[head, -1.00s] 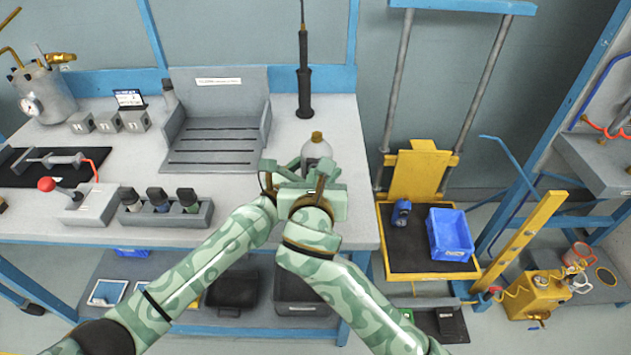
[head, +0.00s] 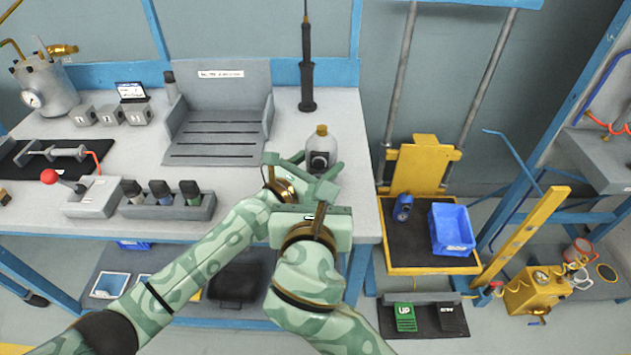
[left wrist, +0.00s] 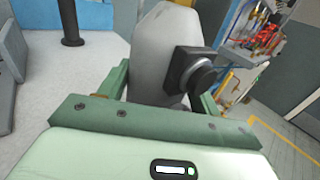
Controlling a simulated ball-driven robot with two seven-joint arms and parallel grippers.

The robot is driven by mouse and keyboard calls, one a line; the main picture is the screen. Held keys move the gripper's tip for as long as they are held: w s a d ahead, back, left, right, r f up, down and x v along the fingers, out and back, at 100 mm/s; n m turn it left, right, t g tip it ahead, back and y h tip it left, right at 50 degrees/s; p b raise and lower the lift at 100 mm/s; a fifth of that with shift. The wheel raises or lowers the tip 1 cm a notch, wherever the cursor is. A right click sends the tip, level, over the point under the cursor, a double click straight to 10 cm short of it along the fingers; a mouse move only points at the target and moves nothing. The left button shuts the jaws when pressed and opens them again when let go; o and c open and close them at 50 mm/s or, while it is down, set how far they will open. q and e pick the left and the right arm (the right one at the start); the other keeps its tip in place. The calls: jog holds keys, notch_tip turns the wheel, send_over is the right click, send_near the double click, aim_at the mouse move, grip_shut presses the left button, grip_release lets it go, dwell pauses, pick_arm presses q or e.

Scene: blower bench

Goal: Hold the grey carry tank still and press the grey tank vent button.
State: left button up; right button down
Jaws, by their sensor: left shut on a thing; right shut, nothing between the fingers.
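The grey carry tank (head: 322,143) stands upright near the right front of the bench, with a brass cap on top. Its dark round vent button (head: 320,161) faces my side. In the left wrist view the tank (left wrist: 158,50) stands between my left fingers, and the button (left wrist: 203,77) sticks out on a black block with nothing touching it. My left gripper (head: 318,168) is shut on the tank. My right gripper (head: 312,205) is shut and empty, just in front of and below the left one. Its fingertips are hard to make out against the left gripper.
A slotted grey rack (head: 217,135) stands left of the tank, and a black wand (head: 306,75) stands behind it. A holder with several small bottles (head: 165,207) sits front left. The bench's right edge is close by the tank. Beyond it is a yellow lift platform with a blue bin (head: 451,230).

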pick_arm(q)
jog(key=shift+s+f, duration=0.15)
jog(key=shift+f, duration=0.3)
pick_arm(e)
jog(key=shift+s, duration=0.3)
pick_arm(q)
jog(key=o, duration=1.2)
jog(key=shift+o, duration=1.3)
jog(key=shift+r, duration=0.2)
pick_arm(e)
jog(key=shift+w, duration=0.1)
pick_arm(q)
jog(key=shift+d, duration=0.1)
